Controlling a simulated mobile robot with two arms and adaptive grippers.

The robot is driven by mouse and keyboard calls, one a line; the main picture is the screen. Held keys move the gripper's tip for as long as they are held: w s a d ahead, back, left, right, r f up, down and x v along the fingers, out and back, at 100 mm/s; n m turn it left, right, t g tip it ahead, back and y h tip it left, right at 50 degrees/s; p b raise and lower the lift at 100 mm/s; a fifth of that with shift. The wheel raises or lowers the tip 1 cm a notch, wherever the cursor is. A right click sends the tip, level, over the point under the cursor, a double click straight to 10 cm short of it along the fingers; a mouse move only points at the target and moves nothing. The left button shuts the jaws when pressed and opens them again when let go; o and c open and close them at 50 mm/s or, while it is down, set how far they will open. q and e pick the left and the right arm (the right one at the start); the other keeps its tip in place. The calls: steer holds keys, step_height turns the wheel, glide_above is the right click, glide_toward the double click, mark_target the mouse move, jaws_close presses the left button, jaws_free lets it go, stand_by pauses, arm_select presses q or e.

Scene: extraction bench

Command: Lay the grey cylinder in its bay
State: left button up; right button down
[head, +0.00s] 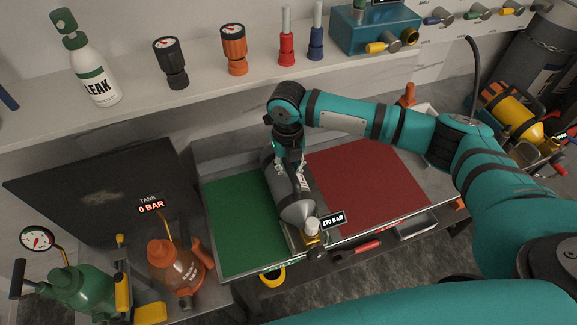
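The grey cylinder (296,209) is in the middle of the head view, over the strip between a green mat (240,228) and a red mat (368,185). It lies on its side, with its brass valve end (312,230) toward me and overlapping the bench's front edge. A tag by the valve reads 170 BAR. My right gripper (291,168) comes down from above with its fingers around the cylinder's body. I cannot tell whether the cylinder touches the surface below; its body hides that. My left gripper is not in view.
An orange tank (177,267) with a 0 BAR tag and a green tank (85,290) stand at lower left. A shelf (130,122) with a LEAK bottle (92,72) and gauges runs behind. A yellow cylinder (510,112) is at right. Both mats look clear.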

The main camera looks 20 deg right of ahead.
steer(key=shift+w+a+f, duration=0.1)
steer(key=shift+w, duration=0.05)
stand_by(0.7)
steer(key=c, duration=1.3)
jaws_free()
steer(key=shift+s, duration=0.2)
steer(key=shift+c, duration=0.2)
steer(key=shift+s+f, duration=0.1)
steer(key=shift+f, duration=0.25)
steer(key=r, duration=1.2)
steer(key=shift+w+r, duration=0.2)
steer(key=shift+r, duration=0.05)
